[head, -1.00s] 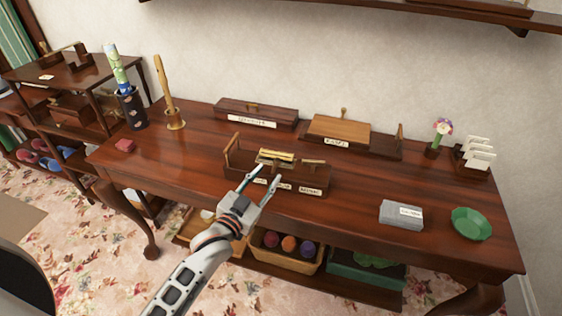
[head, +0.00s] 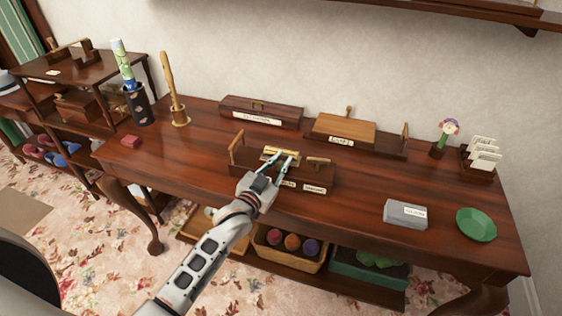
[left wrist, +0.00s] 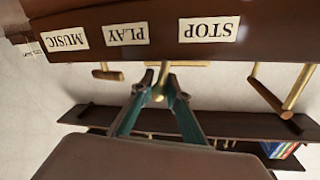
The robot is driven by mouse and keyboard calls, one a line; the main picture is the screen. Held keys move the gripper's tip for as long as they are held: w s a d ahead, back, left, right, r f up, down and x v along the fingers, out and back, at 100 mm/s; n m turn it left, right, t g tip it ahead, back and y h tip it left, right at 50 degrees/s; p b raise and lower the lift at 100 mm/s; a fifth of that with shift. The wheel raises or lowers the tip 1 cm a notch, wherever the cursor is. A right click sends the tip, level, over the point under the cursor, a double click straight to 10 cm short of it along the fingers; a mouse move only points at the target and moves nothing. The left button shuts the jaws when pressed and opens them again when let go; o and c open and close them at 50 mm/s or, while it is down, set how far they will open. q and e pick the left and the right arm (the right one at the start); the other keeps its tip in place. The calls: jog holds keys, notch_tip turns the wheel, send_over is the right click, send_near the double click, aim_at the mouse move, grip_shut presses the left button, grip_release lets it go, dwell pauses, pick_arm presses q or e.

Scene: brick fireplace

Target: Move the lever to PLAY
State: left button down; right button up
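A dark wooden box (head: 318,178) stands at the front middle of the table, with brass parts on top. In the left wrist view, which is upside down, its labels read STOP (left wrist: 209,29), PLAY (left wrist: 127,34) and MUSIC (left wrist: 65,40). My left gripper (head: 281,160) is over the box. Its fingers look open, with a small brass lever knob (left wrist: 159,92) between the tips (left wrist: 164,84). The knob appears between the STOP and PLAY labels; whether the fingers touch it I cannot tell. The STOP label is hidden in the head view. My right gripper is not in view.
A grey labelled block (head: 406,214) and a green dish (head: 476,224) lie to the right. Two wooden boxes, one long and dark (head: 261,111) and one lighter-topped (head: 343,131), stand behind. A vase (head: 140,106) stands left. The table's front left is mostly clear.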

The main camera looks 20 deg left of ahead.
pick_arm(q)
jog(key=shift+d+r+m+p, duration=0.1)
jog(key=shift+d+m+p, duration=0.1)
jog(key=shift+m+p, duration=0.5)
jog(key=shift+d+p, duration=0.1)
jog(key=shift+p, duration=0.35)
jog(key=shift+f, duration=0.25)
jog(key=c, duration=1.9)
grip_release()
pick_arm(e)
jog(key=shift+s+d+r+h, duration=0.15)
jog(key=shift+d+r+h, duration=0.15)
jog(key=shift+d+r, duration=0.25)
pick_arm(q)
jog(key=shift+s, duration=0.1)
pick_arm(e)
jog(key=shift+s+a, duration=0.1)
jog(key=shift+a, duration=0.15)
pick_arm(q)
jog(key=s, duration=0.4)
jog(key=s+a, duration=0.1)
jog(key=s, duration=0.2)
jog(key=s+a, duration=0.1)
jog(key=s, duration=0.3)
jog(key=shift+s+a+r, duration=0.1)
jog(key=shift+s+r, duration=0.15)
jog(key=shift+s, duration=0.05)
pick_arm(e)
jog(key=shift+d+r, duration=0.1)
